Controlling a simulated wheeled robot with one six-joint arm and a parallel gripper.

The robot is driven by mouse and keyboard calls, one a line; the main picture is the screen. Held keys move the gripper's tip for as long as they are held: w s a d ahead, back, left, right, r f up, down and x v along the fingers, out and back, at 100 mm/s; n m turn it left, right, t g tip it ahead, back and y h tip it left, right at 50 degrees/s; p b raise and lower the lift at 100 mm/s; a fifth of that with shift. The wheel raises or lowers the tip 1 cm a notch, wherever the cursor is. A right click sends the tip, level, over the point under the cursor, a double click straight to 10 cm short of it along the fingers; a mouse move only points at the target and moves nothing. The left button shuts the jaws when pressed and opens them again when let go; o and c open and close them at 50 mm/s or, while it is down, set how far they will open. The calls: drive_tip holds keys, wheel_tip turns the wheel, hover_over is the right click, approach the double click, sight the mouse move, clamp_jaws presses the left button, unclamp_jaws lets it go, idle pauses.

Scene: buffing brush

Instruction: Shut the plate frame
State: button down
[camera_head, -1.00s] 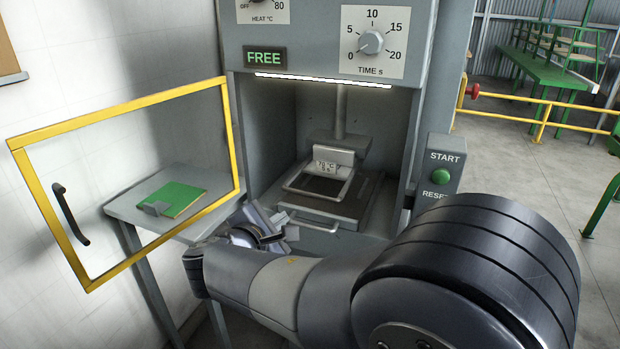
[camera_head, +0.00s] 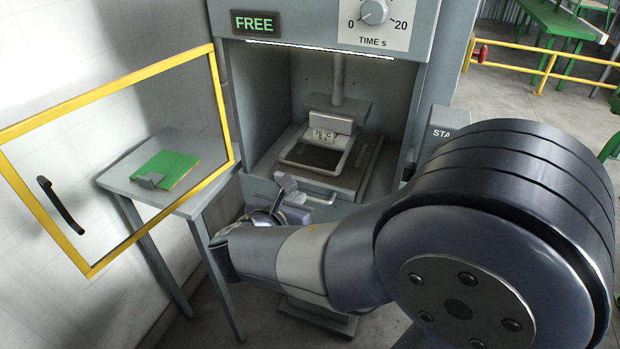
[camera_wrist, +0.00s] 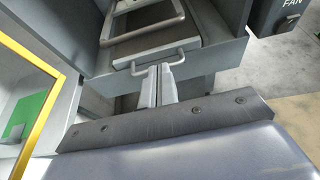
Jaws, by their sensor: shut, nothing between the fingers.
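The plate frame (camera_head: 289,157) is a pale metal rectangle around a dark centre, over a flat plate (camera_head: 356,172) inside the grey machine. I cannot tell whether it lies flat or is slightly raised. It also shows at the top of the wrist view (camera_wrist: 178,20). A bar handle (camera_head: 307,196) is on the front of the plate's tray. My gripper (camera_wrist: 158,68) is shut and empty, its fingertips close to this handle and in front of the plate frame. I cannot tell whether they touch the handle. In the head view my arm partly hides my gripper (camera_head: 290,192).
A yellow-edged door (camera_head: 100,92) stands open at left. Behind it, a side table (camera_head: 118,182) holds a green pad (camera_head: 165,170). A press head hangs on a rod (camera_head: 338,75) above the plate. The machine's walls close in on both sides.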

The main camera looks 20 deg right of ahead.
sight(317, 169)
drive_tip(key=w+d, duration=0.4)
drive_tip(key=w, duration=0.2)
drive_tip(key=shift+w+d+f+p, duration=0.2)
drive_tip(key=shift+d+f+p, duration=0.1)
drive_tip(key=shift+f, duration=0.1)
drive_tip(key=w+d, duration=0.2)
drive_tip(key=w, duration=0.1)
drive_tip(key=shift+w+d+b, duration=0.1)
drive_tip(key=shift+d+b, duration=0.1)
drive_tip(key=shift+b, duration=0.1)
drive_tip(key=shift+w+r, duration=0.1)
drive_tip(key=shift+w, duration=0.05)
